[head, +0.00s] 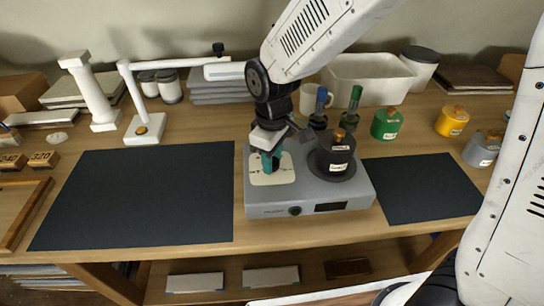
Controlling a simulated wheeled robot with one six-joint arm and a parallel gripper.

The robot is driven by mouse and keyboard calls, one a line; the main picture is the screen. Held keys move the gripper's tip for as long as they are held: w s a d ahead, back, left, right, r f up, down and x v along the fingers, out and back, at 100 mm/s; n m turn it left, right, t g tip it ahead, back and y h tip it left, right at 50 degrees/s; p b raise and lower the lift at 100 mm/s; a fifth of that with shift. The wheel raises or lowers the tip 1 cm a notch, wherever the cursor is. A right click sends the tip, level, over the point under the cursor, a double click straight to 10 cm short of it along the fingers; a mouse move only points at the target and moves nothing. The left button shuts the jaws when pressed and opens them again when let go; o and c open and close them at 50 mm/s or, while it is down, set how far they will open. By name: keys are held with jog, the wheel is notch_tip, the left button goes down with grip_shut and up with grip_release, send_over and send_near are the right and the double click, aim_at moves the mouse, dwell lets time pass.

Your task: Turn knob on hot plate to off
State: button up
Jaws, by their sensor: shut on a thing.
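The grey hot plate (258,200) stands on the wooden console between two dark mats. A cream dial panel (286,173) with small dark marks is on its left top. My gripper (270,165) points down over this panel, its teal fingers shut on the knob. The knob itself is mostly hidden by the fingers, so its pointer and setting cannot be read. A dark labelled pot (336,155) sits on the round heating plate to the right of my gripper. A small black round part (295,211) is on the hot plate's front face, beside a dark window (330,207).
Two dark bottles (318,108) (350,112) stand close behind the pot. A green jar (387,123), a yellow jar (452,121) and a grey jar (483,148) stand to the right. A white arm stand (144,130) is at left. The mats (140,195) (425,185) are bare.

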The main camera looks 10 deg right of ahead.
jog(key=shift+n, duration=0.5)
jog(key=o, duration=1)
notch_tip(320, 180, up, 8)
jog(key=shift+f, duration=0.1)
jog(key=s+d+r+m, duration=0.4)
jog(key=s+d+m, duration=0.2)
jog(key=s+d, duration=0.4)
jog(key=s+d+r+m+t, duration=0.1)
jog(key=s+d+r+m, duration=0.3)
jog(key=s+d, duration=0.5)
jog(key=shift+s+d+m, duration=0.35)
jog(key=shift+d+m, duration=0.25)
jog(key=shift+m, duration=0.3)
